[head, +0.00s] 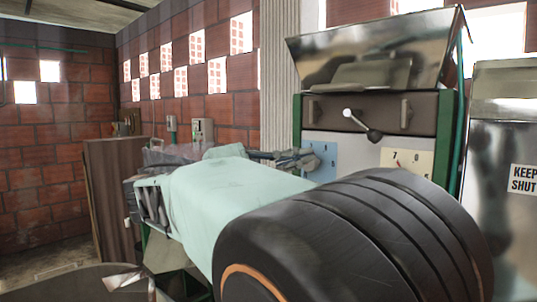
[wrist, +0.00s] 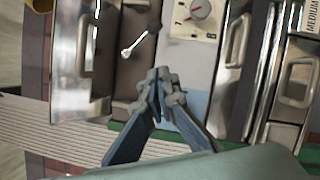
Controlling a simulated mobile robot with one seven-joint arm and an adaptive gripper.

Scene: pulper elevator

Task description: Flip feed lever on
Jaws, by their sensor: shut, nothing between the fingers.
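A short metal lever (head: 361,125) with a pale knob at its upper left end and a dark rounded hub sits on the brown front panel of the machine. It also shows in the wrist view (wrist: 135,44), above and left of my fingertips. My gripper (head: 312,157) is in front of the blue plate (head: 322,172), below and left of the lever. In the wrist view, my gripper (wrist: 160,76) is shut and empty, its fingertips together. A visible gap separates them from the lever in the picture. No label on the lever can be read.
A cream dial panel (head: 407,162) with a red pointer is right of the blue plate. A shiny metal hopper (head: 380,55) overhangs the brown panel. A steel cabinet with a warning sign (head: 523,179) stands at right. A wooden cabinet (head: 108,195) stands at left.

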